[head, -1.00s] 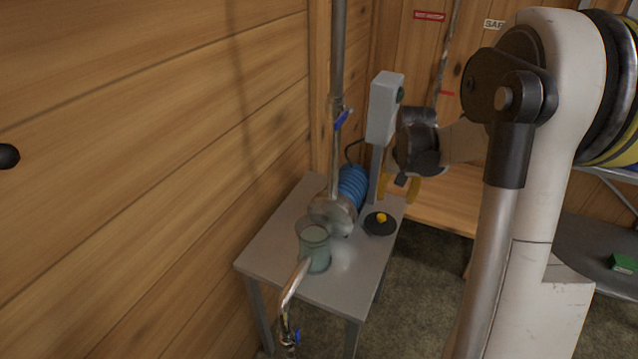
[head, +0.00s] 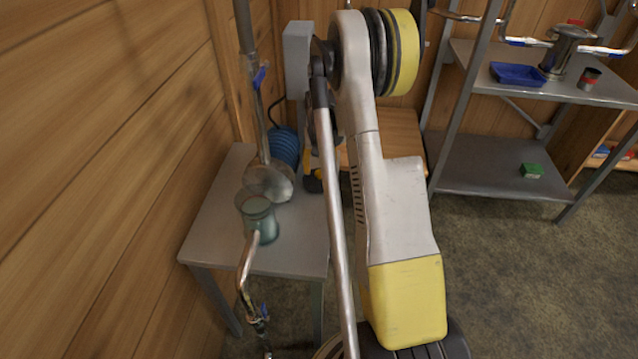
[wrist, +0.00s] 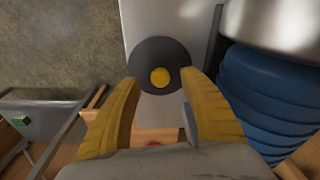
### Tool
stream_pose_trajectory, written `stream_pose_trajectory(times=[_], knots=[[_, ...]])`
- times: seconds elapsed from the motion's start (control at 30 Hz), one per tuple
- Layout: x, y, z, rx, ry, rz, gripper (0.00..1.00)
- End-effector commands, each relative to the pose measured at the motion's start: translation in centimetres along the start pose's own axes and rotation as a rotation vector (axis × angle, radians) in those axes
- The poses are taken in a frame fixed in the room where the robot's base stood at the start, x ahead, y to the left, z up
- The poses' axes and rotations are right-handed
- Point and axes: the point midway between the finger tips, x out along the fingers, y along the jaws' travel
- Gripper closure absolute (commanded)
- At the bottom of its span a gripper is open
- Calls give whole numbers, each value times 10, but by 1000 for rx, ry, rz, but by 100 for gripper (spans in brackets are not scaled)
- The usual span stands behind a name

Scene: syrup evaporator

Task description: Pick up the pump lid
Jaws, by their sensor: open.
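The pump lid is a dark round disc (wrist: 147,52) with a yellow knob (wrist: 160,77) at its middle. It lies flat on the grey table (wrist: 140,15) in the wrist view. My gripper (wrist: 161,83) is open, with its two yellow fingers on either side of the knob in the picture. The fingertips overlap the lid's near edge; I cannot tell whether they touch it. In the head view, my gripper (head: 315,176) is low over the table's right side, mostly behind my arm. The lid cannot be made out there.
The blue ribbed pump motor (wrist: 265,100) is close on the right in the wrist view. The pump's metal housing (head: 268,181) and a glass jar (head: 259,219) stand on the table. Shelving (head: 500,165) stands at the right.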

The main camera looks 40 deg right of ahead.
Motion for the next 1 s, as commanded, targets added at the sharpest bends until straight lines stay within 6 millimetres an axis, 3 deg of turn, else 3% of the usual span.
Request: stream_pose_trajectory(times=[0.03,0.13,0.4,0.57,0.6,1.0], knots=[[14,1,-1,0,0,0,48],[29,1,-1,0,0,0,48],[32,1,-2,0,1,0,48],[32,0,-2,0,1,0,96],[32,0,-2,0,1,0,100],[26,0,-2,0,1,0,100]])
